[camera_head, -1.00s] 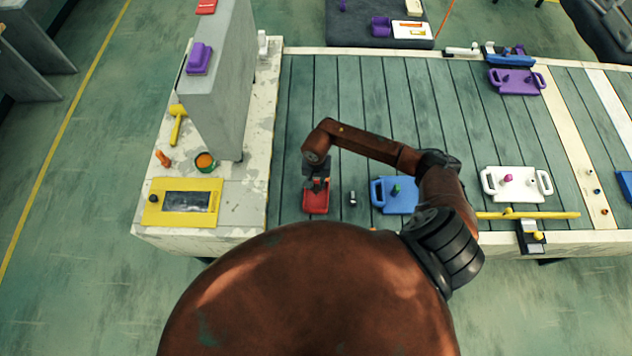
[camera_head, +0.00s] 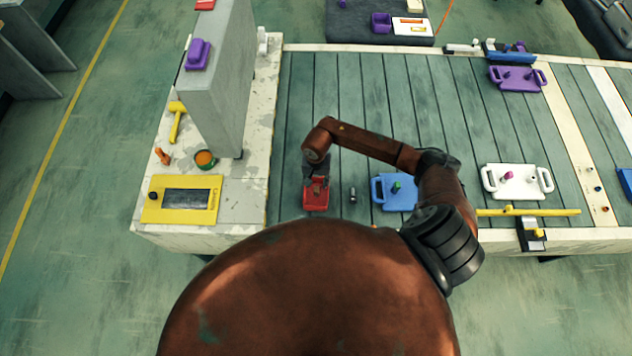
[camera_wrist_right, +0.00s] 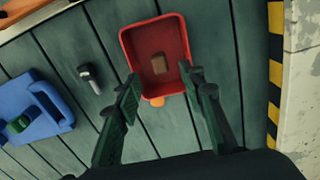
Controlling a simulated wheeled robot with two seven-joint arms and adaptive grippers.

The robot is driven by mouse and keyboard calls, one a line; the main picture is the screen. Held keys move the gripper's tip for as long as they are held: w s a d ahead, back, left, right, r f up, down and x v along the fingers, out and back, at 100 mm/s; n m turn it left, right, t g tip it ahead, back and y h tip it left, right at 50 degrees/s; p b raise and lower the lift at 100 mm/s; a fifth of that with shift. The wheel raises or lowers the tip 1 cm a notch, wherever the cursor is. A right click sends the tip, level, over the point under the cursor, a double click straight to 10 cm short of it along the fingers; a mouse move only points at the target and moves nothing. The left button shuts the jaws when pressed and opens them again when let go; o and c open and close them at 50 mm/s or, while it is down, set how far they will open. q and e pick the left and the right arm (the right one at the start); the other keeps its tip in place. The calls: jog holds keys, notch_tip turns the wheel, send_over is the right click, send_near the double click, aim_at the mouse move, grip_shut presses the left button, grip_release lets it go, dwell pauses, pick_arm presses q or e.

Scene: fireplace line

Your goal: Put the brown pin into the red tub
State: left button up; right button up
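The red tub (camera_head: 315,208) lies on the green slatted surface, below my right gripper (camera_head: 317,180) in the head view. In the right wrist view the tub (camera_wrist_right: 130,45) is seen from above, with a small brown block-like piece, seemingly the brown pin (camera_wrist_right: 159,63), lying inside on its floor. My right gripper (camera_wrist_right: 164,76) is open, its two fingers apart at the tub's near end with nothing held between them. Whether the fingers touch the tub is unclear. My left gripper is not in view.
A small dark and silver piece (camera_head: 352,194) and a blue tray (camera_head: 380,194) with a green piece lie right of the tub. A white tray (camera_head: 489,181) is farther right.

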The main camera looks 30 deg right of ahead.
jog(key=shift+r, duration=0.1)
dwell(0.5)
jog(key=shift+r+p, duration=0.4)
jog(key=shift+r, duration=1)
notch_tip(320, 180, up, 8)
jog(key=p, duration=0.3)
dwell(0.5)
